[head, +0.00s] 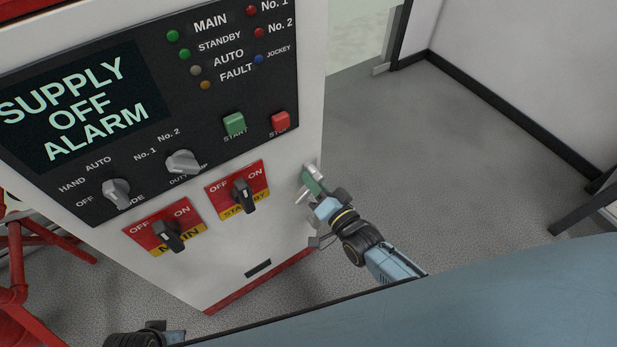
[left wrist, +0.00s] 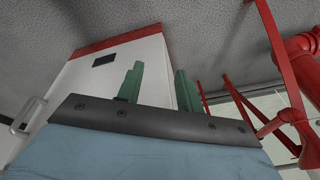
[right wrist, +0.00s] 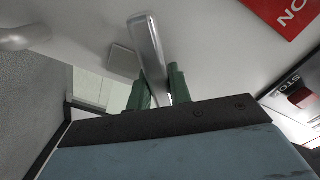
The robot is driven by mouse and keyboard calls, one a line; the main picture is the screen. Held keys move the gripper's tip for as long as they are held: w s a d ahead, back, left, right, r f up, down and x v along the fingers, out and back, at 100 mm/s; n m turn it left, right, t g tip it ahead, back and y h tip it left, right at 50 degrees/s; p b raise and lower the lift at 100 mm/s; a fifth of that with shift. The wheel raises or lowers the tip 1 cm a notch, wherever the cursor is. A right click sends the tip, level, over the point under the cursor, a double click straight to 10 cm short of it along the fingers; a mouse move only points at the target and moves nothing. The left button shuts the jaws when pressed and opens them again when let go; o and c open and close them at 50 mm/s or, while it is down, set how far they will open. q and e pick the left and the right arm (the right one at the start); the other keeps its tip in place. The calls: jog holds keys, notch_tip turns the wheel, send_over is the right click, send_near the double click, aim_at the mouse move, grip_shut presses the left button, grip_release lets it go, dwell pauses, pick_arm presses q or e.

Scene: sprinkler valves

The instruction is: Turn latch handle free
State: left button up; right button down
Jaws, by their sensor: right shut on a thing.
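The latch handle (right wrist: 148,48) is a silver lever on the white cabinet front. In the right wrist view it stands between the green fingers of my right gripper (right wrist: 158,90), which is shut on it. In the head view my right gripper (head: 313,187) is at the cabinet's right front edge, and its fingers hide much of the handle. My left gripper (left wrist: 160,88) is open and empty in the left wrist view, with its green fingers apart below the cabinet panel. In the head view only part of my left arm shows at the bottom left.
The control cabinet (head: 215,265) carries a display, knobs and two red switch plates. A grey curved bar (right wrist: 25,38) shows at the left in the right wrist view. Red pipes (head: 18,265) stand left of the cabinet. The floor (head: 450,160) to the right is clear.

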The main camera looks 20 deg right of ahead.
jog(key=shift+w+d+r+m, duration=0.2)
jog(key=shift+r+m, duration=0.25)
jog(key=shift+m, duration=0.55)
jog(key=shift+a+r+m, duration=0.1)
jog(key=shift+m, duration=0.8)
jog(key=shift+r+m, duration=0.1)
jog(key=shift+m, duration=1)
pick_arm(q)
jog(key=shift+s+a+f, duration=0.2)
jog(key=shift+a+f, duration=0.2)
jog(key=shift+f, duration=0.2)
pick_arm(e)
jog(key=shift+r+m, duration=0.1)
jog(key=shift+m, duration=0.7)
jog(key=c, duration=1.3)
grip_release()
pick_arm(q)
jog(key=shift+d, duration=0.15)
pick_arm(e)
jog(key=shift+s, duration=0.1)
jog(key=shift+a, duration=0.1)
